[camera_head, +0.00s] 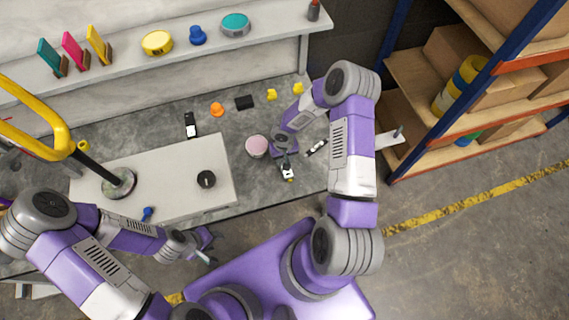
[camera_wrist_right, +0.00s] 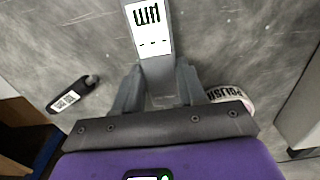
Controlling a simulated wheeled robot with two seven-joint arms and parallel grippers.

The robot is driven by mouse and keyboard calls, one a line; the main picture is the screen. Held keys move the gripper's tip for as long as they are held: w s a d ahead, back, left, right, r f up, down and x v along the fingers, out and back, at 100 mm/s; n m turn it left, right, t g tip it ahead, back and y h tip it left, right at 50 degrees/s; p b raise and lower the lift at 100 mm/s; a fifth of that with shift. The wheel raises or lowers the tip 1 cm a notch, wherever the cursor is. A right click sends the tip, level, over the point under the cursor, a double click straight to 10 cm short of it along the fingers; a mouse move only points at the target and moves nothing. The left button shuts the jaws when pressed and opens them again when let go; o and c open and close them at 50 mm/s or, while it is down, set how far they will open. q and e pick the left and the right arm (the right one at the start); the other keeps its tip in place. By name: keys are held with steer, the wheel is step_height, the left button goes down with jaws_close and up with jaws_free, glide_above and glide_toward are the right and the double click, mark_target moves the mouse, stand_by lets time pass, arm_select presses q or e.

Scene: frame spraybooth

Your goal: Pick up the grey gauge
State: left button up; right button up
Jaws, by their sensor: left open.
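The grey gauge (camera_wrist_right: 152,40) is a flat bar with a white label and black marks, seen in the right wrist view. In the head view it shows as a small light piece (camera_head: 287,172) on the grey bench, near the front edge. My right gripper (camera_wrist_right: 160,78) is at its near end, one finger close along each side. Whether the fingers press on it I cannot tell. My left gripper (camera_head: 207,245) is open and empty, in front of the white board's front edge, away from the gauge.
A pink-topped polish tin (camera_head: 257,146) stands just left of my right gripper; a dark labelled tool (camera_head: 316,148) lies to its right. The pale board (camera_head: 170,180) holds a black disc (camera_head: 206,179). Orange, black and yellow items lie behind. Wooden shelves (camera_head: 440,110) stand right.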

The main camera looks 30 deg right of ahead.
mark_target(283, 160)
steer(key=c, duration=0.6)
step_height(283, 160, up, 10)
steer(key=p, duration=0.3)
stand_by(0.6)
